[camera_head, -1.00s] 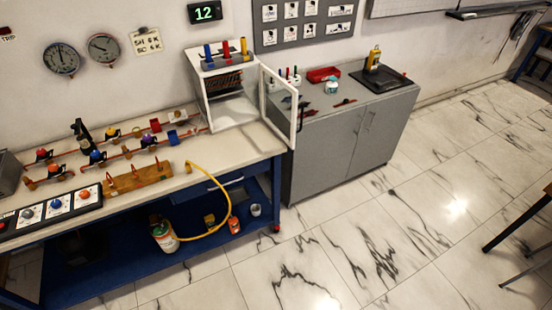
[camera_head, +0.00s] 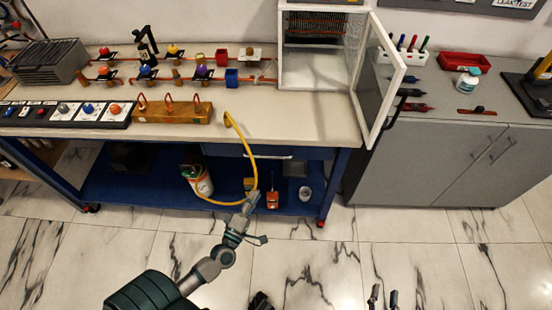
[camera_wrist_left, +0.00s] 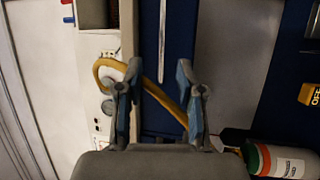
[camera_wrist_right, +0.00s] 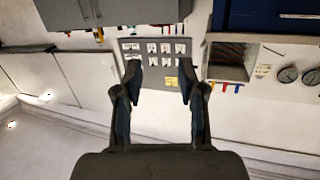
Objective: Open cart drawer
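The cart is a blue bench (camera_head: 345,165) with a pale top. Its blue drawer (camera_head: 222,149) looks shut under the top. The drawer's silver bar handle (camera_head: 276,157) also shows in the left wrist view (camera_wrist_left: 162,40), beyond the fingertips. My left gripper (camera_head: 250,198) is below the handle in the head view, in front of the lower shelf. In the left wrist view my left gripper (camera_wrist_left: 155,75) is open and empty. My right gripper (camera_head: 383,296) is at the bottom edge, over the floor, away from the cart. It is open and empty in the right wrist view (camera_wrist_right: 158,80).
A yellow hose (camera_head: 253,165) loops from the bench top past the drawer to a gas cylinder (camera_head: 197,180) on the lower shelf, close to my left gripper. An open glazed door (camera_head: 380,85) juts out at the right. A grey cabinet (camera_head: 440,165) stands beside the cart.

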